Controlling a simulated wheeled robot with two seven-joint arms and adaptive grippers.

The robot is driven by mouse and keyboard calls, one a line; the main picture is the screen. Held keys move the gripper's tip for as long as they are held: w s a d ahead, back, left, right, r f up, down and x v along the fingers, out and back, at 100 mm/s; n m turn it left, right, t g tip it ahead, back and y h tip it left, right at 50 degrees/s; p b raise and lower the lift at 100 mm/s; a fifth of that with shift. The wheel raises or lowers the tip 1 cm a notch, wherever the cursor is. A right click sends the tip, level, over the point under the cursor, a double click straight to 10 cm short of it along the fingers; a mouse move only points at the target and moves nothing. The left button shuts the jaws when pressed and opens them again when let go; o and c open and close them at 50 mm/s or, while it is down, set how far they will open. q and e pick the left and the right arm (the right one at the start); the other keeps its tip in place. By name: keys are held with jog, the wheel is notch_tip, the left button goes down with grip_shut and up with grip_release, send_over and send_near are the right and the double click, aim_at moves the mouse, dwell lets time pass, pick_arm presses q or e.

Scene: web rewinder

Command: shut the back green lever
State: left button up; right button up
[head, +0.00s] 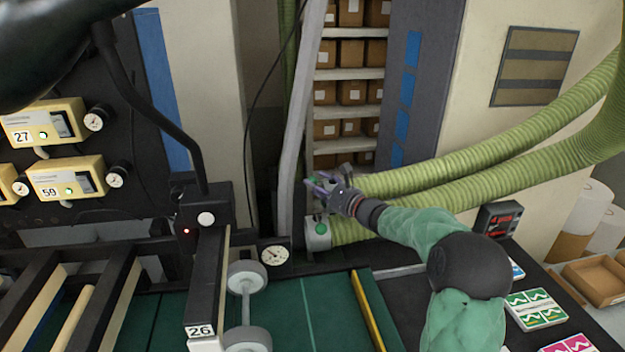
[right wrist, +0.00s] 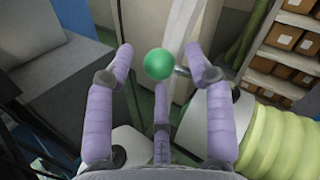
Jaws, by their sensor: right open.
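The back green lever's round green knob (right wrist: 158,64) shows in the right wrist view, on a thin metal rod running right toward the pale green hose's end fitting. My right gripper (head: 318,183) is at the end of the upper hose in the head view, its purple fingers spread. In the right wrist view the open fingers (right wrist: 160,75) stand on both sides of the knob, with a third finger below it; I cannot tell whether any touches it. In the head view the gripper mostly hides this lever. A second green knob (head: 320,229) sits lower, on the front hose's white fitting. My left gripper is not in view.
Two ribbed green hoses (head: 480,165) run right from the fittings. A grey post (head: 300,120) stands just behind the gripper, and a shelf of cardboard boxes (head: 350,90) is farther back. The machine's rollers and dial gauge (head: 275,254) lie at the lower left.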

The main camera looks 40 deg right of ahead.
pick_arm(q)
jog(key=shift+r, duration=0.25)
pick_arm(e)
jog(key=shift+w+a, duration=0.1)
jog(key=shift+w, duration=1.1)
jog(key=shift+c, duration=0.3)
